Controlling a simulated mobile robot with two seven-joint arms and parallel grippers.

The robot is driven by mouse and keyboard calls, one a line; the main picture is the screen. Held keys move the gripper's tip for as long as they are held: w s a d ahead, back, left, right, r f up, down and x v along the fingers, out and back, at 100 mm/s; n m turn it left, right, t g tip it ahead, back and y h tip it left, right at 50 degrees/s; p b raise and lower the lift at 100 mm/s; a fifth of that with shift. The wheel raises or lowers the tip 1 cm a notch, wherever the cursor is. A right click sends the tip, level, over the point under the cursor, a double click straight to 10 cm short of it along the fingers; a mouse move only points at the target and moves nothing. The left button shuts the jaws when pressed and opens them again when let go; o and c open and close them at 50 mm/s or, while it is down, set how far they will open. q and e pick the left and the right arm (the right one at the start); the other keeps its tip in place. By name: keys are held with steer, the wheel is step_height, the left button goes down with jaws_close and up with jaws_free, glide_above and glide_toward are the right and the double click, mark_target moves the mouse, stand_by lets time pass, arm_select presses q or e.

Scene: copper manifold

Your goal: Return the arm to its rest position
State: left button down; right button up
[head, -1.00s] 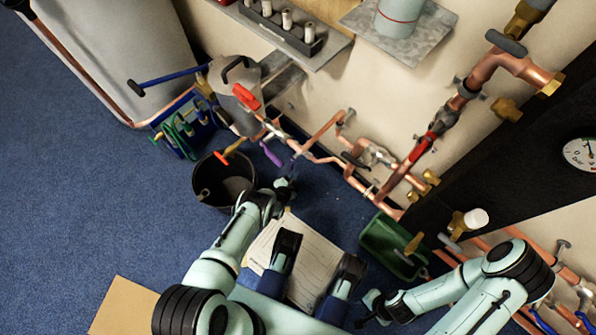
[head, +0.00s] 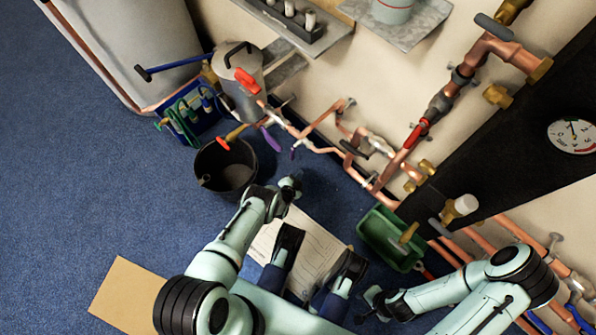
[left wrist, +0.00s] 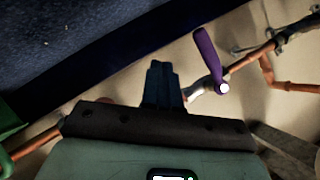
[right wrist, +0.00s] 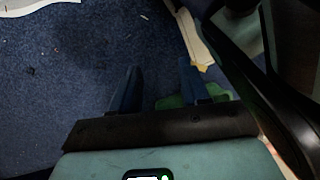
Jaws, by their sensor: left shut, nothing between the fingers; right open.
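My left gripper (head: 292,183) is in the middle of the head view, above the floor just right of the black bucket (head: 228,172). In the left wrist view its fingers (left wrist: 163,80) are together, with nothing between them. A purple-handled valve (left wrist: 210,58) shows beyond them on the copper pipework, apart from the fingers. My right gripper (head: 374,303) is low in the head view, below the green bin (head: 385,238). In the right wrist view its fingers (right wrist: 163,88) are apart and empty, over the blue floor.
The copper manifold (head: 335,140) runs along the wall. A grey metal can (head: 238,85) and a blue tool tote (head: 190,115) stand behind the bucket. A paper sheet (head: 313,250) and cardboard (head: 125,295) lie on the carpet. The carpet at left is clear.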

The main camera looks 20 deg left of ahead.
arm_select(q)
steer(key=s+d+p, duration=0.1)
steer(key=s+p, duration=0.1)
steer(key=s, duration=0.6)
steer(key=shift+d, duration=0.35)
arm_select(e)
steer(key=w+a+r+t, duration=0.1)
steer(key=w+r+t, duration=0.1)
steer(key=w+r, duration=0.2)
steer(key=w, duration=0.2)
steer(key=shift+w+n, duration=0.3)
steer(key=shift+w, duration=0.1)
arm_select(q)
steer(key=shift+s, duration=0.1)
arm_select(e)
steer(key=shift+a, duration=0.1)
